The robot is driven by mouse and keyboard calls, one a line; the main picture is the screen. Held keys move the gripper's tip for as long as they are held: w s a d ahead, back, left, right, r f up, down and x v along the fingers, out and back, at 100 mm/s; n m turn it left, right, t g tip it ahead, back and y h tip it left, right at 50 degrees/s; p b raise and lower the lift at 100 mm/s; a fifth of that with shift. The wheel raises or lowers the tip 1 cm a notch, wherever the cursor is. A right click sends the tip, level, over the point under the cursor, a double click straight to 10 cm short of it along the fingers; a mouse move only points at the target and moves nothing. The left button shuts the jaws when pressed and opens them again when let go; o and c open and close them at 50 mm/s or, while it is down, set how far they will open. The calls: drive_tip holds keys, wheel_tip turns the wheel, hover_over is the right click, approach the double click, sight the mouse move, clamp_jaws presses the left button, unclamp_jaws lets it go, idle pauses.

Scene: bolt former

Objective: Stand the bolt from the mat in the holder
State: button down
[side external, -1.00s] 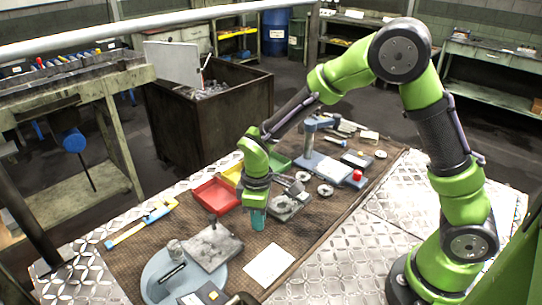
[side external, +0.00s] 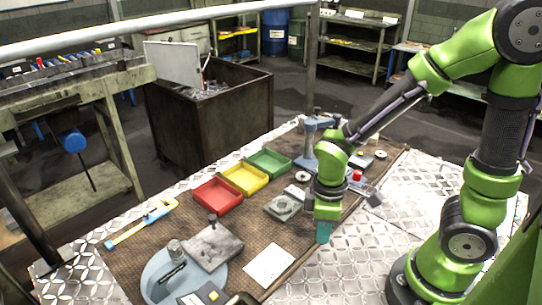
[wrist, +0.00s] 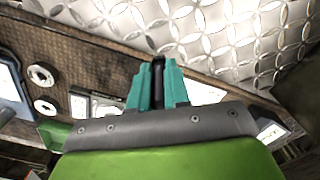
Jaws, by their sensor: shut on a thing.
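My gripper (side external: 323,233) is at the right front edge of the brown mat (side external: 140,262), with its teal fingers pointing down. In the wrist view, a dark, narrow piece, apparently the bolt (wrist: 158,68), stands between the teal fingers of my gripper (wrist: 158,84), which are shut on it. In the side view the bolt is hidden by the fingers. A grey block with a round fitting (side external: 284,207) lies left of my gripper. A grey plate with an upright dark peg (side external: 212,248) lies further left. I cannot tell which piece is the holder.
Red (side external: 217,196), yellow (side external: 243,179) and green (side external: 269,163) trays line the mat's back. A white card (side external: 270,266) lies at the front. A blue round base (side external: 160,280) and a yellow-blue caliper (side external: 142,223) are at left. Patterned metal plate (side external: 365,250) is clear at right.

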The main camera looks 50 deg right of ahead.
drive_tip(key=shift+m, duration=0.3)
drive_tip(key=w+d, duration=0.1)
drive_tip(key=w, duration=0.2)
drive_tip(key=w+d, duration=0.1)
drive_tip(key=w, duration=0.3)
drive_tip(key=w+d+r, duration=0.1)
drive_tip(key=w, duration=0.3)
drive_tip(key=shift+d, duration=0.2)
drive_tip(key=shift+n, duration=0.5)
drive_tip(key=w, duration=0.1)
drive_tip(key=w+r, duration=0.1)
drive_tip(key=w, duration=0.1)
drive_tip(key=w+d, duration=0.1)
drive_tip(key=shift+w+r, duration=0.35)
drive_tip(key=shift+r, duration=0.05)
drive_tip(key=shift+s+f, duration=0.1)
drive_tip(key=shift+f, duration=2)
drive_tip(key=shift+f, duration=0.8)
drive_tip(key=c, duration=1)
unclamp_jaws()
drive_tip(key=shift+r, duration=0.1)
